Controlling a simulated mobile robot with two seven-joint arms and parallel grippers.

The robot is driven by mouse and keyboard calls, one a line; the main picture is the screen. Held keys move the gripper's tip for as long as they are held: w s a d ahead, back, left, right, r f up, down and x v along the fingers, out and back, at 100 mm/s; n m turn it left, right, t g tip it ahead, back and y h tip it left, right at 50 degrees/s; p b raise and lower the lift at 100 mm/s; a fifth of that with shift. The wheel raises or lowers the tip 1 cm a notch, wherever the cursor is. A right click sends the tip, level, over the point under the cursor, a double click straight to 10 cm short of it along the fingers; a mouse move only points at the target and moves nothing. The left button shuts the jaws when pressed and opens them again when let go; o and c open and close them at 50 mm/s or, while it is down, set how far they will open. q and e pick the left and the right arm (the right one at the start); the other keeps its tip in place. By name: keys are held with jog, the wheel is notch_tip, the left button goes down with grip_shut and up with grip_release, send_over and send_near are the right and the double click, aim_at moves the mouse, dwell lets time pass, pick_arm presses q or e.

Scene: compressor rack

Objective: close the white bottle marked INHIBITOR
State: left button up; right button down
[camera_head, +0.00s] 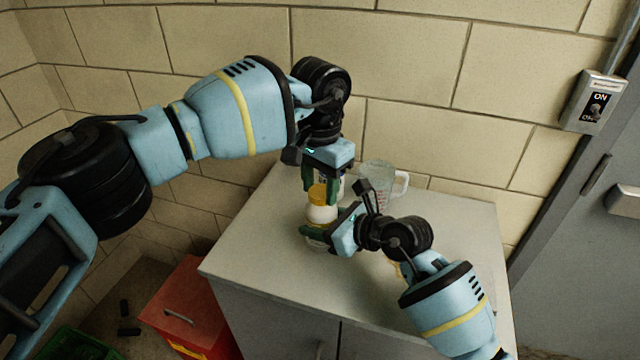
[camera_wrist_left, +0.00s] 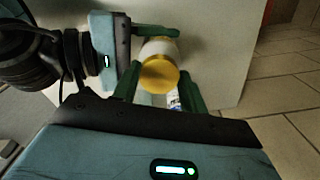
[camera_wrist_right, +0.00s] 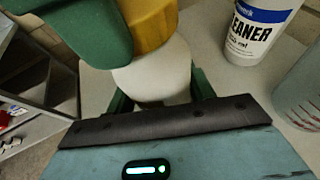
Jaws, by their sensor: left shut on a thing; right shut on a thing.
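A white bottle (camera_head: 321,214) stands upright on the cabinet top; no marking on it is readable. Its yellow cap (camera_head: 317,193) sits at its top, and I cannot tell how tightly it is seated. My left gripper (camera_head: 320,190) comes from above and is shut on the cap (camera_wrist_left: 158,75). My right gripper (camera_head: 322,229) comes from the side and is shut on the bottle body. In the right wrist view the bottle body (camera_wrist_right: 155,76) is between my right fingers, and a left green finger covers part of the cap (camera_wrist_right: 155,22).
A white bottle labelled CLEANER (camera_wrist_right: 258,28) and a clear measuring jug (camera_head: 380,176) stand close behind on the cabinet top (camera_head: 262,235). A red box (camera_head: 190,305) is on the floor at the left. The cabinet's right side has free room.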

pick_arm(q)
jog(key=o, duration=1)
jog(key=shift+c, duration=0.2)
jog(key=shift+r, duration=2.25)
jog(key=shift+n, duration=0.3)
jog(key=shift+c, duration=0.5)
